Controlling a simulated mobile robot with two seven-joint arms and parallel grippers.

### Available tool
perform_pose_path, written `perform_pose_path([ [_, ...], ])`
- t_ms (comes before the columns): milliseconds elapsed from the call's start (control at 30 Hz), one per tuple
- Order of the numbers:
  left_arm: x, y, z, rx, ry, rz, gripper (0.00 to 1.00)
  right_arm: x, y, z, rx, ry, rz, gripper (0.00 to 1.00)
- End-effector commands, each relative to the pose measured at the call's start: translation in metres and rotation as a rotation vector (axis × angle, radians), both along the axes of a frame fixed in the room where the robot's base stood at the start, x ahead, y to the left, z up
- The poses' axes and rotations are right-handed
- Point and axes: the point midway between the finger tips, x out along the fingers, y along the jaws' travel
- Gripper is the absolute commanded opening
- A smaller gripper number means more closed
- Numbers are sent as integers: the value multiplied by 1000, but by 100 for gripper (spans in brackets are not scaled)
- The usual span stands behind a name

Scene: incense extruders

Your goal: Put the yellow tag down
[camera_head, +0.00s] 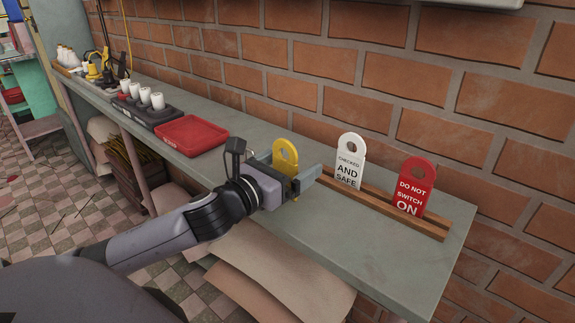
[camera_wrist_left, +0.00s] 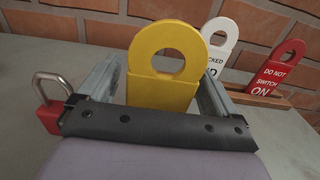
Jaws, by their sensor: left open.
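The yellow tag (camera_head: 284,156) stands upright, with a round hole at its top, near the wooden slotted rack (camera_head: 385,207) on the grey shelf. In the left wrist view the yellow tag (camera_wrist_left: 160,85) rises between the two fingers of my left gripper (camera_head: 291,172). The left gripper is open, with a finger on each side of the tag. The tag's lower end is hidden, so I cannot tell whether it sits in the rack. My right gripper is not in view.
A white tag (camera_head: 349,164) and a red tag (camera_head: 413,188) stand in the rack at right. A red tray (camera_head: 191,135) and a dark holder with white cups (camera_head: 150,115) are at left. A red padlock (camera_wrist_left: 47,117) is left of the gripper. A brick wall (camera_head: 400,80) runs behind.

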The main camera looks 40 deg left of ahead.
Motion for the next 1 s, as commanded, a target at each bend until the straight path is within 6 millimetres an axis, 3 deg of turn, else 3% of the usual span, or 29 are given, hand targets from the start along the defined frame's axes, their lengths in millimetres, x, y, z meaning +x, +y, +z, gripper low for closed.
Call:
perform_pose_path([
  [167,0,0,17,0,-3,1,93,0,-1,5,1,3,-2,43],
  [300,-14,1,10,-1,4,1,93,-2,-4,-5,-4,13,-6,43],
  [1000,-85,7,11,-1,2,0,93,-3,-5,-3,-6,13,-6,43],
])
